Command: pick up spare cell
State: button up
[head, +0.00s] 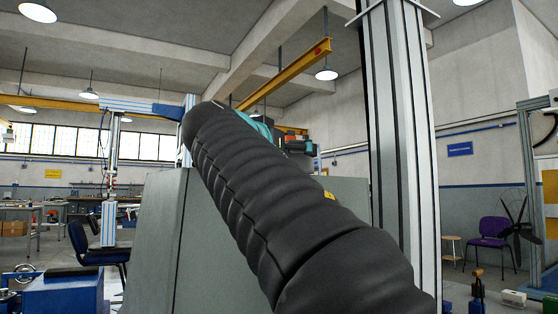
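I cannot identify the spare cell in the head view. A thick black ribbed sleeve, which looks like my own arm, crosses the middle and hides much of the scene. My gripper cannot be made out. A teal and dark part shows just behind the upper end of the sleeve, too covered to tell what it is.
A grey cabinet or panel (158,240) stands behind the sleeve. A tall aluminium column (402,150) rises right of centre. A blue chair (98,250) and a blue box-like unit (62,295) are at left. A purple chair (491,232) and a black fan (518,222) are at right.

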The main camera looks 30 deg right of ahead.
jog(key=shift+w+d, duration=0.1)
jog(key=shift+d, duration=0.05)
grip_shut()
jog(key=shift+r, duration=0.1)
dwell(0.3)
notch_tip(320, 180, up, 7)
jog(key=shift+r+p, duration=0.2)
jog(key=shift+p, duration=0.95)
jog(key=shift+r, duration=1.2)
